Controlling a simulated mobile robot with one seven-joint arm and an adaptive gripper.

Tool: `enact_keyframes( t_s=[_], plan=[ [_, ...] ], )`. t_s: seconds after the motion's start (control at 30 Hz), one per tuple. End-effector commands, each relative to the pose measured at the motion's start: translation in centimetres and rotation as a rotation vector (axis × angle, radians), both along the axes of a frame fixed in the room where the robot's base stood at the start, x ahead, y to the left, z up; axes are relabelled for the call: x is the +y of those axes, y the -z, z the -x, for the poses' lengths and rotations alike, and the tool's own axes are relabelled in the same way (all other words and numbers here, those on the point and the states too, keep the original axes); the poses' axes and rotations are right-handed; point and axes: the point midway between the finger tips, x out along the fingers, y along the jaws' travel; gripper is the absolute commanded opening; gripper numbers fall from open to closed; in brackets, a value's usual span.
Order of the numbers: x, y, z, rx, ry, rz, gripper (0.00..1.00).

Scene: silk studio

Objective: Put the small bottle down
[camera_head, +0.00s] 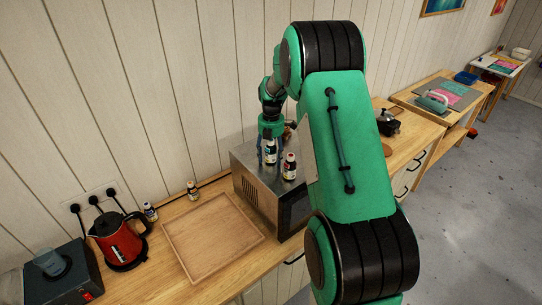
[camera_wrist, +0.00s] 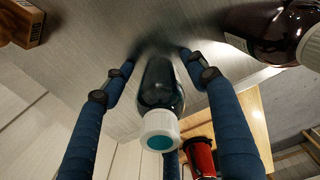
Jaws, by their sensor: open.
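A small dark bottle (camera_head: 269,152) with a white, teal-topped cap stands on the metal microwave (camera_head: 257,194), as far as I can tell. My gripper (camera_head: 271,143) is over it, fingers pointing down around it. In the wrist view the blue fingers of my gripper (camera_wrist: 158,62) are spread on both sides of the bottle (camera_wrist: 160,88), with gaps visible beside it. A second dark bottle (camera_head: 290,168) stands on the microwave, close to the right; it also shows at the upper right of the wrist view (camera_wrist: 275,35).
An empty wooden tray (camera_head: 212,238) lies on the counter left of the microwave. Two small bottles (camera_head: 192,190) (camera_head: 150,211) stand near the wall. A red kettle (camera_head: 119,243) is further left. A wooden piece (camera_wrist: 22,24) shows at the wrist view's upper left.

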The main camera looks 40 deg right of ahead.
Motion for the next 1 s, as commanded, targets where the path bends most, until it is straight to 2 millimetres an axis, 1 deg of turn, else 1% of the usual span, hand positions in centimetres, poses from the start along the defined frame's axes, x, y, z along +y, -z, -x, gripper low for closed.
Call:
enact_keyframes(
  t_s=[0.17, 0.27, 0.37, 0.7, 0.8, 1.0],
  plan=[
    [0.0, -0.9, -0.1, -0.002, 0.000, 0.002, 0.58],
    [0.0, -1.8, -0.1, -0.002, 0.000, 0.001, 0.58],
    [0.0, -3.0, 0.0, -0.002, 0.000, 0.002, 0.58],
    [-0.1, -8.6, -0.1, -0.003, 0.000, 0.002, 0.58],
    [-0.1, -10.0, 0.0, -0.002, 0.000, 0.002, 0.58],
    [-0.1, -11.8, 0.0, -0.001, 0.000, 0.001, 0.58]
  ],
)
